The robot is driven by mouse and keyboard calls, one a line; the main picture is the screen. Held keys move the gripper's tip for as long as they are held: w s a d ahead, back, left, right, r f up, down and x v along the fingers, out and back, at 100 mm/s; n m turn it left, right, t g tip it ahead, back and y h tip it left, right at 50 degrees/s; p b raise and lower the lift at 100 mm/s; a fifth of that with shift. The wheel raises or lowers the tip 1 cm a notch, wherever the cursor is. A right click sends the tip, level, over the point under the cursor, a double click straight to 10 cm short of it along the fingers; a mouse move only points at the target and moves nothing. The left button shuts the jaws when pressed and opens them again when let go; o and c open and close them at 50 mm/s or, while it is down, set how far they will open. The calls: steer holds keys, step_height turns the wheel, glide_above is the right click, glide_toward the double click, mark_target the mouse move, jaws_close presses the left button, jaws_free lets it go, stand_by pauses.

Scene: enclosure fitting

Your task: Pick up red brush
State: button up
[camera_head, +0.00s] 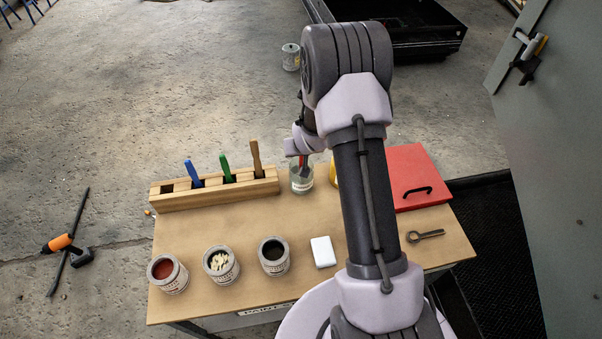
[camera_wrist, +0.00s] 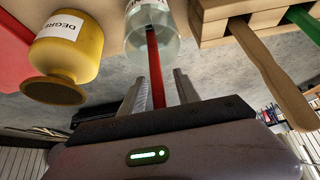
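The red brush (camera_wrist: 154,68) stands in a clear glass jar (camera_wrist: 150,30), its handle sticking out towards my gripper. In the head view the jar (camera_head: 301,182) is on the table just right of the wooden rack, with a bit of red handle (camera_head: 304,162) above it. My gripper (camera_wrist: 160,80) is open, with one finger on each side of the red handle. No contact between fingers and handle is visible. In the head view my wrist covers the gripper and the upper handle.
A wooden rack (camera_head: 215,196) holds blue, green and brown-handled brushes left of the jar. A yellow bottle (camera_wrist: 68,52) labelled DEGRE stands close on the other side. Several tins, a white block (camera_head: 322,251) and a red lidded box (camera_head: 409,170) are on the table.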

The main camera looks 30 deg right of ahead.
steer(key=shift+w+f, duration=0.1)
steer(key=shift+f, duration=0.05)
steer(key=shift+c, duration=0.5)
jaws_close()
stand_by(0.9)
